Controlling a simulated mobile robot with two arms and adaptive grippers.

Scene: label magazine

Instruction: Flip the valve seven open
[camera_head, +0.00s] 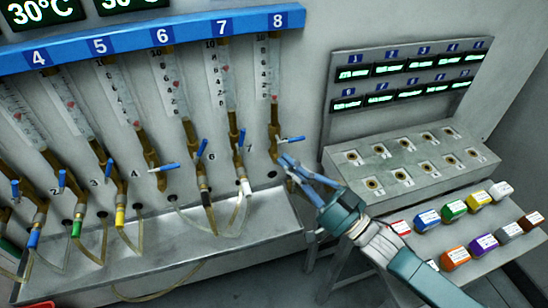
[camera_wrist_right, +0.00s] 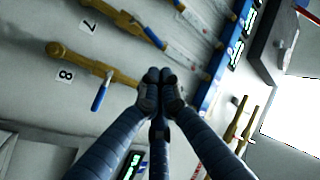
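Valve seven (camera_head: 234,138), a brass body with a blue handle, is on the pipe below the blue number 7. Its handle (camera_head: 241,139) lies roughly along the pipe. It also shows in the right wrist view (camera_wrist_right: 152,37), beside the label 7. To its right, valve eight's handle (camera_head: 292,139) points sideways; it also shows in the wrist view (camera_wrist_right: 100,95). My right gripper (camera_head: 285,161) is right of valve seven and just below valve eight's handle. Its fingertips (camera_wrist_right: 160,76) are together, with nothing seen between them. I cannot tell whether they touch anything. My left gripper is out of view.
Other blue-handled valves (camera_head: 164,168) stand in a row to the left. A metal trough (camera_head: 200,250) with hoses runs below. At right are a socket panel (camera_head: 410,165) and a rack of several coloured blocks (camera_head: 454,210), partly behind my right arm.

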